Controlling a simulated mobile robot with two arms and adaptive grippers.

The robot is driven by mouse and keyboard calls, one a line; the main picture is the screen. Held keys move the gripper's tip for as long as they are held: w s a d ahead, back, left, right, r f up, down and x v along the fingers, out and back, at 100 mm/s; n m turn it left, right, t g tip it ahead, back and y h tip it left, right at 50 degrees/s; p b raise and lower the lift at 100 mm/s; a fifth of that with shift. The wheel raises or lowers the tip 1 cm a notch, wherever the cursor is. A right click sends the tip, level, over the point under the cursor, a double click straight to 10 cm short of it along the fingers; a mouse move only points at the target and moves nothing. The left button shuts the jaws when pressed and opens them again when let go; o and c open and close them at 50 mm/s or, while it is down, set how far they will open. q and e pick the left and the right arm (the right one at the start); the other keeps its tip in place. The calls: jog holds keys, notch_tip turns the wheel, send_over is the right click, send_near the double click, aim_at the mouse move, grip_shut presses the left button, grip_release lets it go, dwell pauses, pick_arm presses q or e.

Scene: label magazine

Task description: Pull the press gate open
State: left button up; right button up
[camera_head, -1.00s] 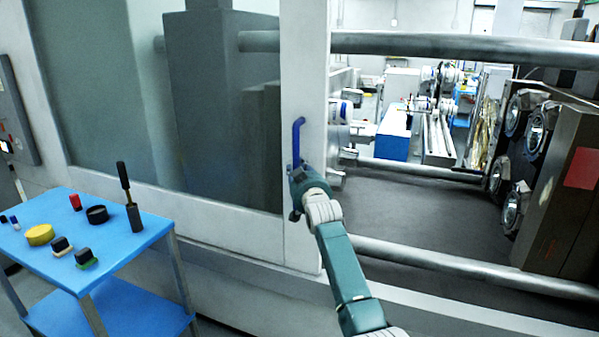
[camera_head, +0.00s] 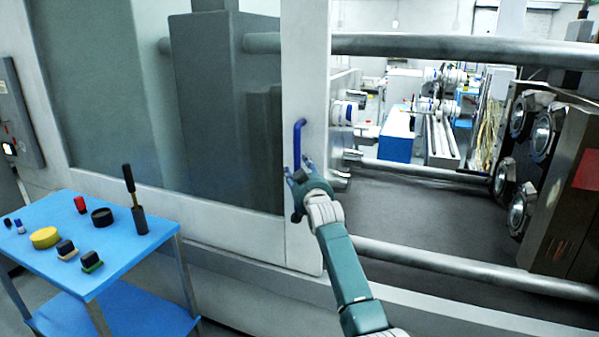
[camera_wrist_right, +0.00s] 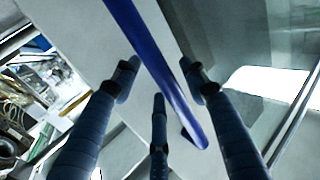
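The press gate (camera_head: 303,235) is a pale sliding door with a large window, and it stands to the left of a wide opening into the press. Its blue bar handle (camera_head: 298,135) is upright near the door's right edge. My right gripper (camera_head: 299,164) is at the handle's lower end with its fingers spread. In the right wrist view the blue handle (camera_wrist_right: 150,45) runs between the open fingers of my gripper (camera_wrist_right: 160,84), with gaps visible beside it. Whether any finger touches it, I cannot tell. My left gripper is not in view.
A blue cart (camera_head: 140,246) stands at the left, holding a yellow round item (camera_head: 45,238), a black-handled tool (camera_head: 134,200) and several small items. Thick metal bars (camera_head: 470,265) cross the opening. A control panel (camera_head: 18,115) is at the far left.

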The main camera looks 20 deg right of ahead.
jog(key=s+a, duration=0.2)
jog(key=s, duration=1)
jog(key=shift+w, duration=0.1)
